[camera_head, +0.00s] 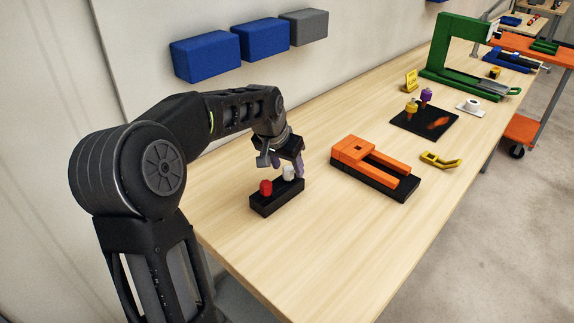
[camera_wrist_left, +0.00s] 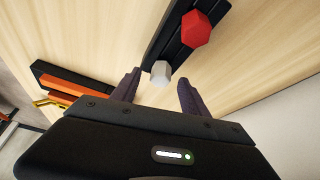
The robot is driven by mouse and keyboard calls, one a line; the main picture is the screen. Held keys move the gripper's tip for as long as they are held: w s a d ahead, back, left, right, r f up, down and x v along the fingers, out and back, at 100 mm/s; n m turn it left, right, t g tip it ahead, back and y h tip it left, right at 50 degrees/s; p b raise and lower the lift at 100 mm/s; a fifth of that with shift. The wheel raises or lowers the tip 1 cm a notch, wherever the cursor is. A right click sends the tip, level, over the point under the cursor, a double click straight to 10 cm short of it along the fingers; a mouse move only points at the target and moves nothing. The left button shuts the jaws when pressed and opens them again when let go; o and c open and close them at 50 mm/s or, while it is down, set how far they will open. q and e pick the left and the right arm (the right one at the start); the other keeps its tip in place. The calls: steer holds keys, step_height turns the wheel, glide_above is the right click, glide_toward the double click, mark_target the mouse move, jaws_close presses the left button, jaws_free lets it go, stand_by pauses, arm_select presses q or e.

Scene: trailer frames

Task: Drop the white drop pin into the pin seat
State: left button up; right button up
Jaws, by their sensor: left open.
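The white drop pin (camera_head: 289,173) stands in a black holder (camera_head: 277,204) beside a red pin (camera_head: 265,187). In the left wrist view the white pin (camera_wrist_left: 160,73) has a hexagonal head, and the red pin (camera_wrist_left: 196,30) is farther up. My left gripper (camera_head: 286,168) is over the white pin's end of the holder. Its open fingers (camera_wrist_left: 158,88) are on either side of the white pin, with gaps visible. An orange fixture (camera_head: 356,148) with a small square opening, possibly the pin seat, lies on a black base to the right. My right gripper is out of view.
A yellow bent part (camera_head: 441,160) lies right of the orange fixture. A black mat (camera_head: 424,123) and a green C-shaped frame (camera_head: 450,60) are farther back. Blue wall bins (camera_head: 205,57) hang behind. Table in front of the holder is clear.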

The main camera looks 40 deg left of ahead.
arm_select(q)
steer(key=v, duration=0.7)
steer(key=shift+r+b, duration=0.4)
steer(key=shift+b, duration=0.05)
steer(key=shift+s+f, duration=0.1)
steer(key=shift+s, duration=0.1)
stand_by(0.4)
